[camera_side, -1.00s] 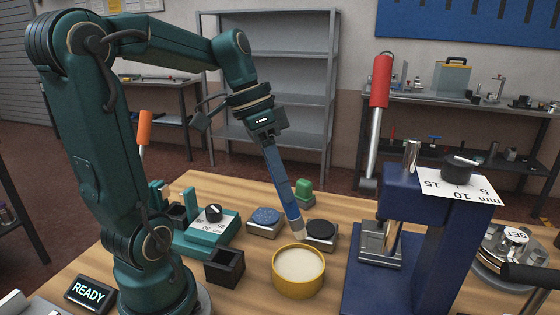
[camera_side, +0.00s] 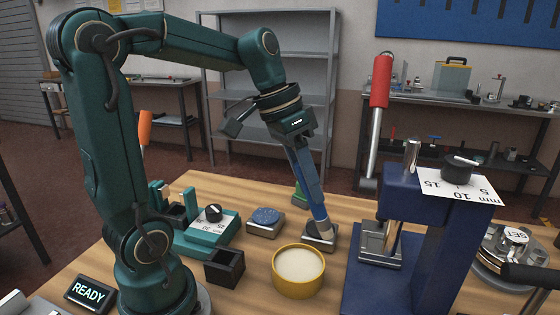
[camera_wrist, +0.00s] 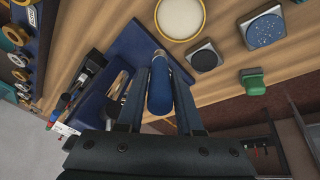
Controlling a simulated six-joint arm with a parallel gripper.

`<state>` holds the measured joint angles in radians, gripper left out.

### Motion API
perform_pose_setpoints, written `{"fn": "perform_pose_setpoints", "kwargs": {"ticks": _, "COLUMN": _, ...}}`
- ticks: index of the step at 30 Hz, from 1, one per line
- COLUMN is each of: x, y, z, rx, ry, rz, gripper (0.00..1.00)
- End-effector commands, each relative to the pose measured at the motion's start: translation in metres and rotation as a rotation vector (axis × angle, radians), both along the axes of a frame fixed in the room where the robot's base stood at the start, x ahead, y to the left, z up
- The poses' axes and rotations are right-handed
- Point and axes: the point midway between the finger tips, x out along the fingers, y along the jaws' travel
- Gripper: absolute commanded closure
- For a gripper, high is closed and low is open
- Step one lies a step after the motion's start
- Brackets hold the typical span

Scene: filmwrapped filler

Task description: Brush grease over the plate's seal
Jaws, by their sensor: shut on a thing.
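My gripper (camera_side: 308,180) points down and is shut on a blue-handled brush (camera_side: 321,208). In the wrist view the blue handle (camera_wrist: 159,90) sits between the two fingers. The pale brush tip is low over a square metal plate (camera_side: 321,245) behind the yellow-rimmed tub. The plate's dark round top (camera_wrist: 204,60) shows in the wrist view, but the brush and gripper largely cover it in the side view. I cannot tell whether the bristles touch it. The tub (camera_side: 298,290) holds a pale cream mass, likely grease.
A blue-topped metal block (camera_side: 265,222) stands left of the plate, and a green piece (camera_side: 300,196) is behind. A blue press (camera_side: 400,270) with a red-handled lever (camera_side: 380,80) stands close on the right. A black open box (camera_side: 225,267) is left of the tub.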

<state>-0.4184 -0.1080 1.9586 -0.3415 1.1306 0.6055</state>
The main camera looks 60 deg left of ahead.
Motion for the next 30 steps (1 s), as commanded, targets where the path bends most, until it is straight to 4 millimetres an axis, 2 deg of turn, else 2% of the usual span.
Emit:
{"fn": "perform_pose_setpoints", "kwargs": {"ticks": 6, "x": 0.032, "y": 0.019, "z": 0.022, "rx": 0.011, "ry": -0.018, "rz": -0.049, "gripper": 1.00}}
{"fn": "perform_pose_setpoints", "kwargs": {"ticks": 12, "x": 0.062, "y": 0.043, "z": 0.030, "rx": 0.017, "ry": -0.016, "rz": -0.076, "gripper": 1.00}}
{"fn": "perform_pose_setpoints", "kwargs": {"ticks": 21, "x": 0.090, "y": 0.072, "z": 0.018, "rx": 0.011, "ry": 0.001, "rz": -0.069, "gripper": 1.00}}
{"fn": "perform_pose_setpoints", "kwargs": {"ticks": 30, "x": 0.091, "y": 0.076, "z": -0.002, "rx": -0.001, "ry": 0.020, "rz": -0.061, "gripper": 1.00}}
